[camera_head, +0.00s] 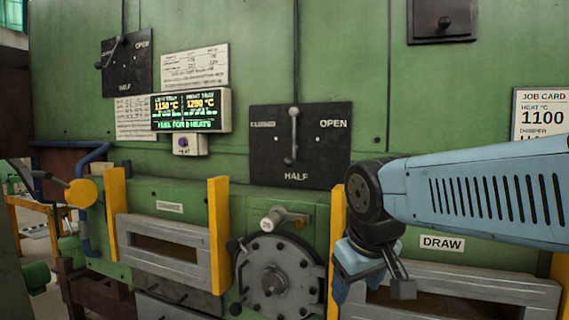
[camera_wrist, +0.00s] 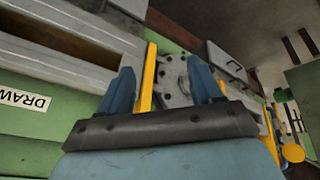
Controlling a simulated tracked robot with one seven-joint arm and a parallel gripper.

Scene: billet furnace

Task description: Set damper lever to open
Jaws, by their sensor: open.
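A black plate (camera_head: 329,160) marked CLOSED, HALF and OPEN is on the green furnace wall. Its grey lever (camera_head: 293,140) hangs straight down, towards HALF. A second black plate (camera_head: 128,78) at the upper left has matching marks, and its dark lever (camera_head: 111,52) slants down to the left, away from OPEN. Neither plate shows a readable damper name. My gripper (camera_head: 372,280) is below and right of the central plate, in front of the DRAW side and clear of both levers. In the wrist view its two blue fingers (camera_wrist: 162,88) are apart with nothing between them.
A round grey hatch (camera_head: 274,280) with a handle sits below the central plate. Yellow posts (camera_head: 219,235) flank the charge opening (camera_head: 165,248). A display (camera_head: 190,111) and a job card (camera_head: 541,113) are on the wall.

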